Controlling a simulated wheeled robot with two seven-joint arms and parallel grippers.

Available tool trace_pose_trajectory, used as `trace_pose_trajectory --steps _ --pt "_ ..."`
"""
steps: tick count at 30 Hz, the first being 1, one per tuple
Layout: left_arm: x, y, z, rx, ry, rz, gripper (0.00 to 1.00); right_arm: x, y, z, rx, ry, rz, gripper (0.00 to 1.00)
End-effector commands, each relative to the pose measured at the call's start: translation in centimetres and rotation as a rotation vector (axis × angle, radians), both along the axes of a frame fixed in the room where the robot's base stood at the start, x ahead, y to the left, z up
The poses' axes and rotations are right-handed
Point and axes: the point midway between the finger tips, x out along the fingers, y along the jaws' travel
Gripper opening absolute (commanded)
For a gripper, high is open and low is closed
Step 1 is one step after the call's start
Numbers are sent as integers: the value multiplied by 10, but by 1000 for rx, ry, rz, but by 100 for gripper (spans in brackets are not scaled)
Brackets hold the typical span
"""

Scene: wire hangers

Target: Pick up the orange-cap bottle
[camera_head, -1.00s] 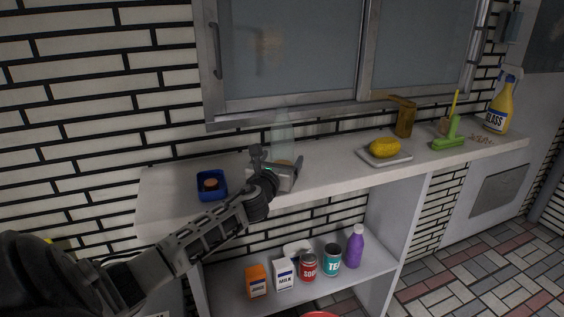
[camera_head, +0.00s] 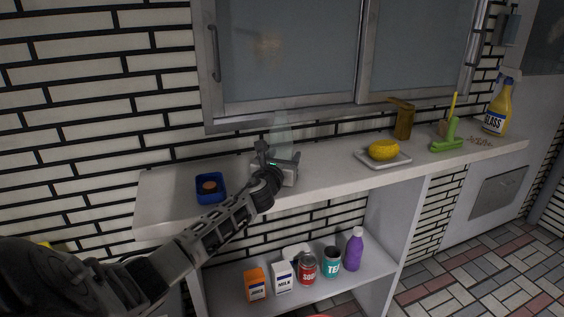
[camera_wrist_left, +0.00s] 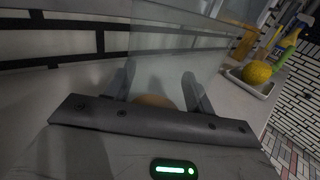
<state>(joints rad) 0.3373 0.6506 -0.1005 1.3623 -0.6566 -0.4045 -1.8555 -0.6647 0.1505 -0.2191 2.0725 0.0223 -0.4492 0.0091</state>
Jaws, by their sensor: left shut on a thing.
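A pale, see-through bottle (camera_head: 281,131) stands at the back of the counter, below the window. My left gripper (camera_head: 278,155) is shut on it low down, with a finger on each side. In the left wrist view the clear bottle (camera_wrist_left: 165,52) rises between the two fingers (camera_wrist_left: 160,88). A rounded orange-tan part (camera_wrist_left: 155,101) shows low between them, partly hidden by the gripper body; it looks like the cap. The bottle's lower end is hidden in the head view, so I cannot tell whether it touches the counter. My right gripper is not in view.
A blue box (camera_head: 211,188) sits left of the gripper. To the right are a yellow sponge (camera_head: 384,150) on a tray (camera_head: 372,163), a brown dispenser (camera_head: 404,120), a green brush (camera_head: 447,138) and a glass-cleaner spray (camera_head: 496,109). Cartons, cans and a purple bottle (camera_head: 354,250) stand on the lower shelf.

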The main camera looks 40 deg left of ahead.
Motion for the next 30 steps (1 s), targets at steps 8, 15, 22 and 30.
trace_pose_trajectory --steps 8,15,22,30 --pt "0 0 7 2 -1 -1 30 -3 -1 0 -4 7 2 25" --pt "0 0 24 4 -3 -1 30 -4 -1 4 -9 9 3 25" --pt "-12 1 47 4 -1 0 30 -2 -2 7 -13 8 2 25" --pt "-36 0 75 5 0 -1 30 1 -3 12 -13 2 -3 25"
